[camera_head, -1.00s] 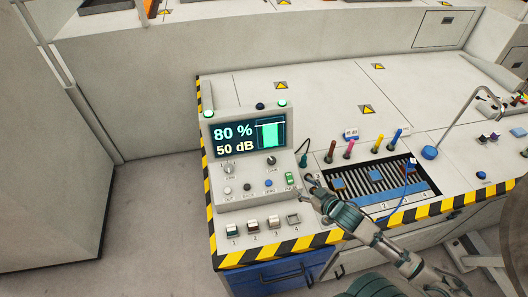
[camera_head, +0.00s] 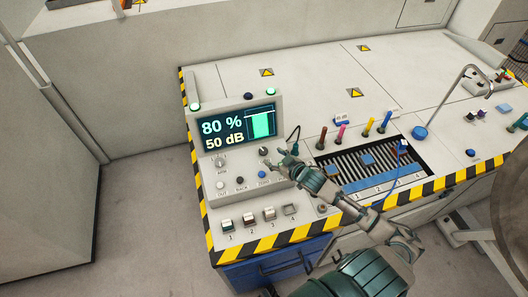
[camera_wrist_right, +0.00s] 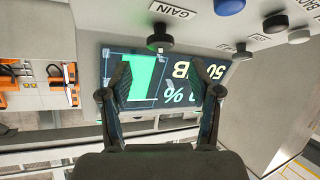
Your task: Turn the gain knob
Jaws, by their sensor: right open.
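The gain knob (camera_head: 264,151) is a small dark round knob on the sloped front of the grey control box, below the right part of its screen. It also shows in the right wrist view (camera_wrist_right: 160,38), beside the GAIN label. My right gripper (camera_head: 284,157) is just right of the knob in the head view, apart from it as far as I can tell. In the wrist view its open fingers (camera_wrist_right: 162,78) are empty, with the knob beyond the gap between them. The screen (camera_head: 237,128) reads 80 % and 50 dB. My left gripper is not in view.
Another knob (camera_head: 219,162) sits left on the panel, with several buttons, including a blue one (camera_head: 262,174), below. My right arm hides the panel's lower right. Coloured handles (camera_head: 342,131) and a slatted recess (camera_head: 352,176) lie to the right. The bench behind is clear.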

